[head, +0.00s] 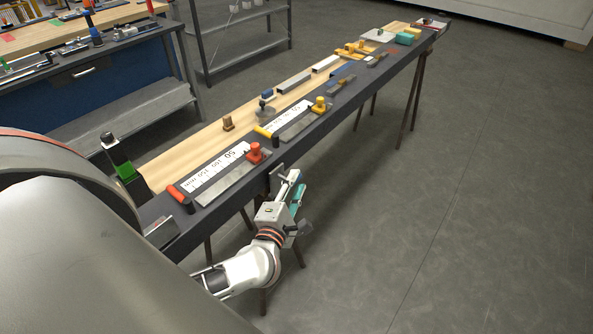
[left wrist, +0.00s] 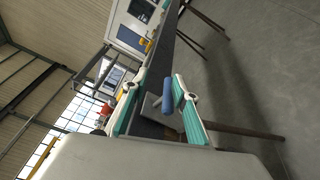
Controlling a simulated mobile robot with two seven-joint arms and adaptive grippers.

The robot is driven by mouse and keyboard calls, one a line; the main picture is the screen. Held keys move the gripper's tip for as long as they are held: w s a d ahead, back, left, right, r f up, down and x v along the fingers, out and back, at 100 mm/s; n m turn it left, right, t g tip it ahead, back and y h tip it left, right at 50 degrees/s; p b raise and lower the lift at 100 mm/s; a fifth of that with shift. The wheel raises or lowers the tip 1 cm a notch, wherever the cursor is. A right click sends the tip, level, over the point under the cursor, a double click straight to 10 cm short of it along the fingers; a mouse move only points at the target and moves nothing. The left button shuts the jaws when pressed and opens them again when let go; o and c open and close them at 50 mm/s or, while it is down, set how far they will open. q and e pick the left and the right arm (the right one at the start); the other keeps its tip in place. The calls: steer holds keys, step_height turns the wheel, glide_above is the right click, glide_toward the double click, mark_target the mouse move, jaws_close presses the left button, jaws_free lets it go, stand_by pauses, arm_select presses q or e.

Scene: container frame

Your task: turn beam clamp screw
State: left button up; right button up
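A grey metal clamp (head: 277,180) sits at the near side edge of the long dark beam (head: 222,200). My left gripper (head: 296,188), with teal finger pads, is just right of the clamp, outside the beam edge. In the left wrist view its two teal fingers stand apart, so the gripper (left wrist: 160,85) is open. A blue cylindrical handle (left wrist: 179,95) and a grey plate (left wrist: 153,104) show between the fingers, the handle close to the right finger. I cannot tell whether it touches the finger. My right gripper is not in view.
Rulers, red and yellow knobbed tools (head: 254,153) and several blocks lie along the beam top. Trestle legs (head: 411,105) stand under it. A blue-fronted workbench (head: 110,90) and a metal shelf (head: 240,45) are behind. The floor at right is clear.

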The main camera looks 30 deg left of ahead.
arm_select(q)
steer(key=w+a+f+n+g, duration=0.2)
steer(key=w+a+f+n, duration=0.1)
steer(key=w, duration=0.4)
steer(key=shift+w+a+f+y, duration=0.2)
steer(key=shift+a+f+y, duration=0.2)
steer(key=shift+a+f, duration=0.4)
jaws_close()
